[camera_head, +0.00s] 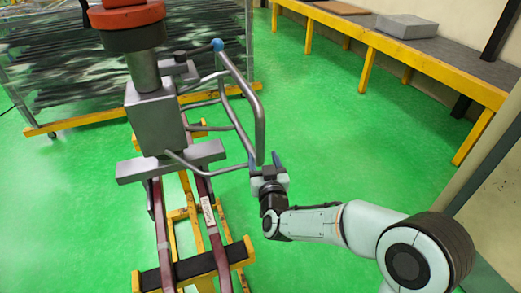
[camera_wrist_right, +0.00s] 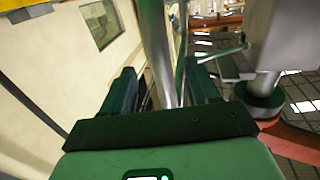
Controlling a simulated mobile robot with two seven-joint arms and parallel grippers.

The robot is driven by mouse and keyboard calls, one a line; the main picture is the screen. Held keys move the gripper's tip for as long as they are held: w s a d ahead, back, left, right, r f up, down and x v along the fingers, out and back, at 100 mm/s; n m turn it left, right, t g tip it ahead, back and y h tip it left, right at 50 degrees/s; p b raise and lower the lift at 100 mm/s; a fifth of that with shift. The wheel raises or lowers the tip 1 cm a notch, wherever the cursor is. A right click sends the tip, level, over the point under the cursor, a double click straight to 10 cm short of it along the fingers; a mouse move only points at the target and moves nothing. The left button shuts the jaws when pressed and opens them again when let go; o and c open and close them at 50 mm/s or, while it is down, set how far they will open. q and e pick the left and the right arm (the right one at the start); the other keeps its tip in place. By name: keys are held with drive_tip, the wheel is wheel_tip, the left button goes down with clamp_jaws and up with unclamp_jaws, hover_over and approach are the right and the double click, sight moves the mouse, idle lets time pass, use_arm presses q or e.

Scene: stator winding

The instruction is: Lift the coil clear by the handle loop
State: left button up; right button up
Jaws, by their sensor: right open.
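A bent grey tube loop (camera_head: 260,110), which looks like the handle loop, stands out to the right of a grey block (camera_head: 158,118). A red and black round part (camera_head: 127,22) sits on a post above the block; I cannot tell whether it is the coil. My right gripper (camera_head: 265,160) is at the lower end of the loop. In the right wrist view its two fingers (camera_wrist_right: 162,92) are apart, with the grey tube (camera_wrist_right: 158,50) passing between them. I cannot tell whether they touch it. My left gripper is out of view.
A yellow stand (camera_head: 240,252) with dark red rails is below the block. A rack of dark bars (camera_head: 50,65) stands behind on the left. A yellow-edged bench (camera_head: 450,65) with a grey box (camera_head: 407,26) runs along the right wall. Green floor between is clear.

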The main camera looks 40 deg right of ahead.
sight(261, 152)
drive_tip(key=shift+x, duration=2.55)
clamp_jaws()
idle(1.3)
